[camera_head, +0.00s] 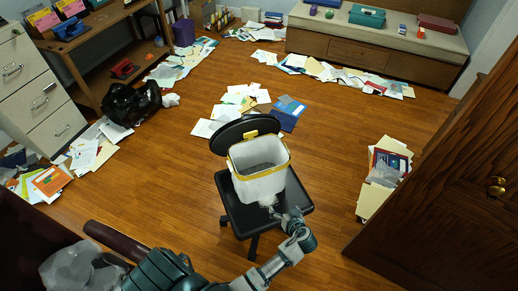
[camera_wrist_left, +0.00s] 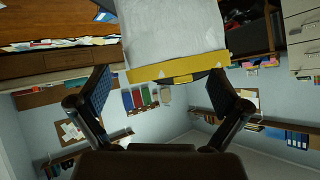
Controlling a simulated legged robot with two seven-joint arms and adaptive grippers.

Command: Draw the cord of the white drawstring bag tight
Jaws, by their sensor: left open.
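The white drawstring bag (camera_head: 262,185) stands open and upright on the seat of a black office chair. Its yellow cord band (camera_head: 235,167) runs around the wide mouth, with a yellow tab (camera_head: 250,134) at the far rim. My left gripper (camera_head: 283,212) is at the near lower side of the bag; whether it touches is unclear. In the left wrist view the white bag (camera_wrist_left: 172,35) and yellow band (camera_wrist_left: 180,66) appear upside down, ahead of the open, empty left gripper (camera_wrist_left: 160,88). My right gripper is not in view.
The black chair seat (camera_head: 238,215) supports the bag. Papers (camera_head: 235,103) lie scattered behind it, and a black bag (camera_head: 130,103) sits at the left. A wooden door (camera_head: 450,190) stands at the right.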

